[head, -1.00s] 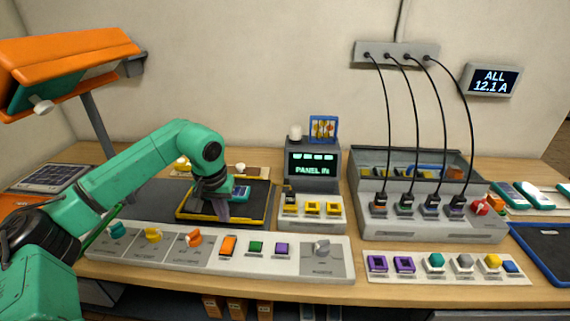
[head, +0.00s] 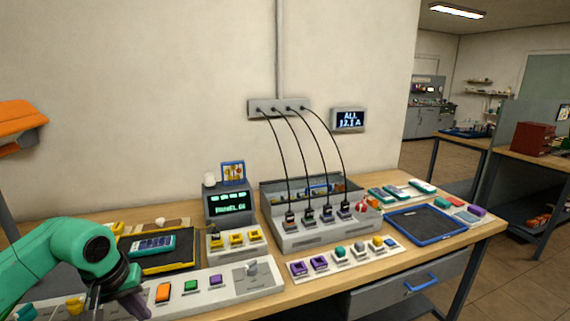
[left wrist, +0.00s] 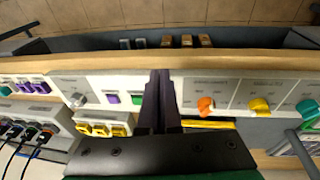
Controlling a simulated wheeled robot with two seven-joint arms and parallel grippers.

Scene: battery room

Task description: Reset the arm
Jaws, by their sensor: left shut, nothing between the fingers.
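My left arm, green with a dark wrist, comes in at the lower left of the head view. Its left gripper (head: 136,306) is shut and empty, over the white control strip (head: 240,284). In the left wrist view the shut fingers (left wrist: 160,78) reach over the strip between the green button (left wrist: 138,99) and the orange knob (left wrist: 205,104). A small teal-edged panel (head: 152,244) lies on the yellow-edged black tray (head: 190,264), apart from the gripper. My right gripper is not in view.
A grey display unit (head: 229,202) stands behind the yellow-switch block (head: 234,240). The grey charger box (head: 292,240) has several black cables up to a wall socket bar (head: 280,107). A blue-edged tray (head: 428,224) is empty at the right. A wall readout (head: 348,120) shows 12.1 A.

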